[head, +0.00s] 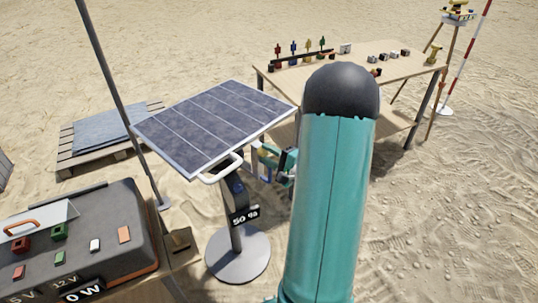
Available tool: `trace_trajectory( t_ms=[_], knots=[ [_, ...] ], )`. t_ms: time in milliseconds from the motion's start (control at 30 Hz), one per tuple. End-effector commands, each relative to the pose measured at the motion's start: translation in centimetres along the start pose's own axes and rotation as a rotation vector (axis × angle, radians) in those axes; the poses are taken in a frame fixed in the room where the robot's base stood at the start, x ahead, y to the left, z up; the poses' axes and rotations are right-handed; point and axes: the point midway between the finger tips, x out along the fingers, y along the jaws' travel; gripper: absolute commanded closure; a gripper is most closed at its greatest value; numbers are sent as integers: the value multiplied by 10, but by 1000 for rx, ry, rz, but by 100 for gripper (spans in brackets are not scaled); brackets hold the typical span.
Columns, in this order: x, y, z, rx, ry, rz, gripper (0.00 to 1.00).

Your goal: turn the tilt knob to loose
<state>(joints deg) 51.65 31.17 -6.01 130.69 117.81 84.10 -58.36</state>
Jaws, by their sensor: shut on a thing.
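The solar panel (215,125) is tilted on a stand with a dark post (234,195), a round grey base (238,255) and a white handle bar (222,169) along its near edge. A small black label on the post appears to read "50" with further marks I cannot read surely. My gripper (262,165) is at the right side of the stand's head, just under the panel's right corner, shut on the tilt knob. The knob itself is mostly hidden by the gripper and the panel edge, so its setting cannot be read. My teal arm covers the middle right.
A dark case (85,215) with coloured sockets and a "0 W" display stands at lower left. A thin pole (120,100) rises left of the panel. A pallet (75,165) lies behind. A wooden table (400,75) with small objects stands at back right. Sand at right is clear.

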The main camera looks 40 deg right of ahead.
Motion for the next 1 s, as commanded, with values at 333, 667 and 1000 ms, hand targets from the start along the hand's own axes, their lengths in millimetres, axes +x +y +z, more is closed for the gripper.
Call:
trace_trajectory(
  t_ms=[333, 667, 1000],
  knots=[
    [-1, 1, -1, -65, 3, 2, 92],
    [-1, 0, -1, -65, 3, 2, 92],
    [0, 1, 0, -63, 1, 3, 48]
  ],
)
